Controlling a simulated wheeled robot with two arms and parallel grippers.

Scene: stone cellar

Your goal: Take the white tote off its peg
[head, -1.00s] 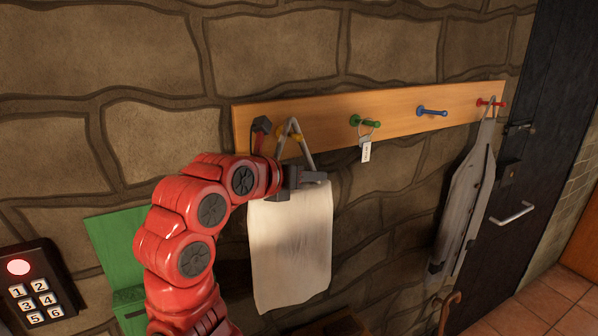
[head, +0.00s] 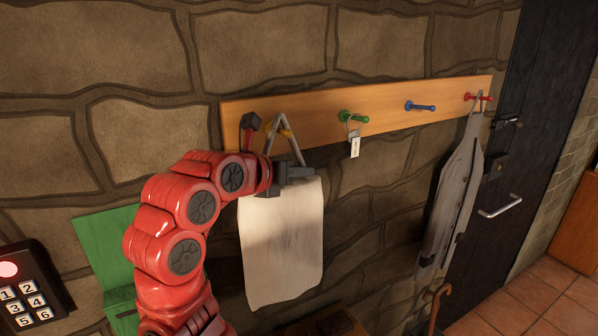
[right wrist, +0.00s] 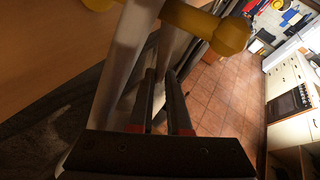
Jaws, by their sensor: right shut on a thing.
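The white tote (head: 282,245) hangs against the stone wall. Its pale strap (head: 270,135) rises to a narrow loop around the yellow peg (head: 286,133), with the loop's top a little above the peg. My right gripper (head: 298,174) is shut on the tote at its upper edge, just below the peg; the exact grip is partly hidden. In the right wrist view, the fingers (right wrist: 160,105) are close together beside the pale strap (right wrist: 125,60), and the yellow peg (right wrist: 205,25) crosses above them. My left gripper is not in view.
The wooden peg board (head: 390,117) also carries a green peg (head: 352,117) with a tag (head: 355,147), a bare blue peg (head: 420,107) and a red peg (head: 478,97) holding a grey garment (head: 450,195). A keypad (head: 22,292) is at lower left. A dark door (head: 535,110) stands right.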

